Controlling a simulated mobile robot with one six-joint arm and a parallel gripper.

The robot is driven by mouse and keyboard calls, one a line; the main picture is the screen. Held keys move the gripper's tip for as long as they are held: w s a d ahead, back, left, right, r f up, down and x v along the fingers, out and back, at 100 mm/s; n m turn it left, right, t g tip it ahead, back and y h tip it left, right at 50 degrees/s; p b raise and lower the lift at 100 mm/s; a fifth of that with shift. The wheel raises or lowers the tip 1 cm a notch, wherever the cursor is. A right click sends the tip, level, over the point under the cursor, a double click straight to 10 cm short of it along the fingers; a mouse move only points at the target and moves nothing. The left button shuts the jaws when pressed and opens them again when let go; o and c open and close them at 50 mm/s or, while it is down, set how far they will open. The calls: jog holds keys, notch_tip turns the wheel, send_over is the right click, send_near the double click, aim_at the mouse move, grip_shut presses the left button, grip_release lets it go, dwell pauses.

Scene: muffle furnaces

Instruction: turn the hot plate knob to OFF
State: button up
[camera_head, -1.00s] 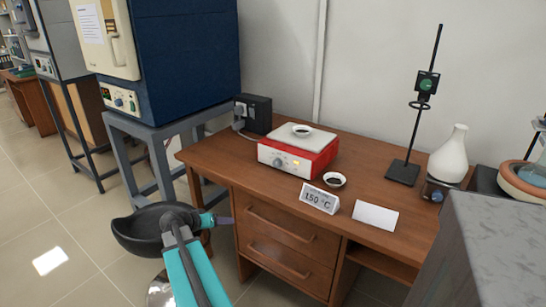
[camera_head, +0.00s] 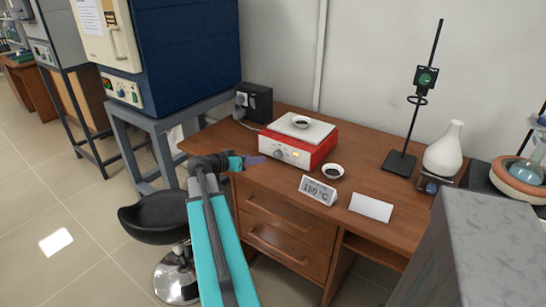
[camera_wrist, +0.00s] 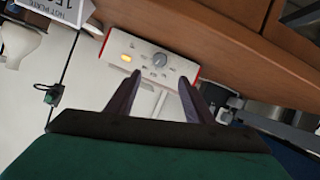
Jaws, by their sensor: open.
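The hot plate (camera_head: 305,140) is a red and white box with a pale top, standing on the brown desk. Its white front panel bears a round grey knob (camera_head: 278,153) and a lit amber light; in the wrist view the knob (camera_wrist: 159,60) appears rotated, near the top centre. A small dish of dark material (camera_head: 301,122) sits on the plate. My gripper (camera_head: 262,160) is in front of the panel, to the left of the knob in the head view. In the wrist view my gripper (camera_wrist: 157,88) has its two dark fingers apart and empty, and the knob lies beyond them.
A stand (camera_head: 400,162) and a white flask (camera_head: 443,150) are on the right. A black stool (camera_head: 158,217) stands below.

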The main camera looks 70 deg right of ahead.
aim_at(275, 155)
jog(key=p+x, duration=0.2)
jog(key=x, duration=1.1)
jog(key=shift+s+d+p, duration=0.1)
jog(key=shift+d+p, duration=0.2)
jog(key=shift+d, duration=0.05)
jog(key=c, duration=1)
jog(key=shift+a, duration=0.15)
jog(key=shift+c, duration=0.3)
jog(key=shift+f+n+g+b, duration=0.2)
jog(key=shift+n+g+b, duration=0.1)
jog(key=shift+b, duration=0.45)
jog(key=n+g+b, duration=0.1)
jog(key=n+b, duration=0.1)
jog(key=b, duration=0.1)
jog(key=shift+d+f, duration=0.1)
jog(key=shift+d, duration=0.15)
jog(key=shift+w+n+g+b, duration=0.25)
jog(key=shift+n+g+b, duration=0.75)
jog(key=shift+n+b, duration=0.4)
